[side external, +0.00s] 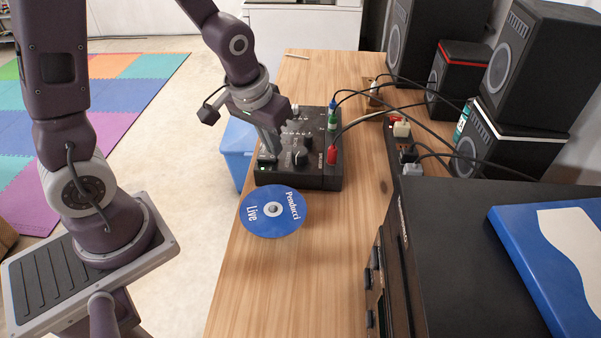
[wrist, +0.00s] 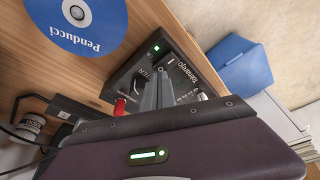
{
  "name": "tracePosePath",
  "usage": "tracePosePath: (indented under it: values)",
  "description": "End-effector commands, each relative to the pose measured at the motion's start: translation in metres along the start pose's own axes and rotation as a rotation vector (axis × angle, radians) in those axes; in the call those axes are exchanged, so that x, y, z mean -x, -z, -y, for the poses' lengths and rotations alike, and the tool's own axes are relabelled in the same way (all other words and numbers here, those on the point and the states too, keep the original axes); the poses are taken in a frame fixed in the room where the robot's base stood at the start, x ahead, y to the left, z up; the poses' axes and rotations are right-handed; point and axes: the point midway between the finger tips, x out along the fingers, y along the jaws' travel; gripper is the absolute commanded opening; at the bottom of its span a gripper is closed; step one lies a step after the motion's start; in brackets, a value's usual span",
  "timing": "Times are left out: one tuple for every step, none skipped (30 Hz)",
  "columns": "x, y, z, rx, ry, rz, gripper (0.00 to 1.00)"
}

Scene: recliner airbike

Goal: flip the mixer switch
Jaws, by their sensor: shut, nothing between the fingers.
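The mixer (side external: 318,172) is a black box with knobs on the wooden table, and it also shows in the wrist view (wrist: 181,61). A small green light glows on it near its front left corner. My gripper (side external: 270,152) is shut and empty, its fingers pointing down at the left part of the mixer's top. In the wrist view my gripper's fingers (wrist: 158,88) lie over the mixer's panel. I cannot tell whether the fingertips touch it. The switch itself is not clearly visible; the fingers may cover it.
A blue disc (side external: 273,212) lies in front of the mixer. Coloured plugs (side external: 332,152) and cables run from the mixer's right side. Speakers (side external: 510,75) stand at the back right. A black cabinet (side external: 450,230) fills the right. A blue bin (side external: 237,150) stands left of the table.

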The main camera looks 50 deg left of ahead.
Motion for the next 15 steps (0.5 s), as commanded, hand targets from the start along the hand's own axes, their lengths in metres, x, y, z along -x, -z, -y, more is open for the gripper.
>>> tracePosePath:
  values:
    - [-0.0008,-0.0003,0.0,0.0,0.0,0.0,0.0]
    - [-0.0012,-0.0004,0.0,0.0,0.0,0.0,0.0]
    - [-0.0018,-0.0005,0.0,0.0,0.0,0.0,0.0]
    - [-0.0023,-0.0007,0.0,0.0,0.0,0.0,0.0]
    - [-0.0027,-0.0008,0.0,0.0,0.0,0.0,0.0]
    - [-0.0033,-0.001,0.0,0.0,0.0,0.0,0.0]
    - [-0.0038,-0.0012,0.0,0.0,0.0,0.0,0.0]
    - [-0.0043,-0.0014,0.0,0.0,0.0,0.001,0.0]
    - [-0.0048,-0.0017,0.0001,0.0,0.0,0.001,0.0]
    - [-0.0053,-0.0019,0.0001,0.0,0.0,0.001,0.0]
    - [-0.0057,-0.0021,0.0001,0.0,0.0,0.001,0.0]
    - [-0.0063,-0.0023,0.0001,0.001,0.001,0.002,0.0]
    - [-0.0067,-0.0024,0.0001,0.001,0.0,0.002,0.0]
    - [-0.0071,-0.0026,0.0002,0.001,0.001,0.001,0.0]
    - [-0.0075,-0.0026,0.0001,0.001,0.0,0.001,0.0]
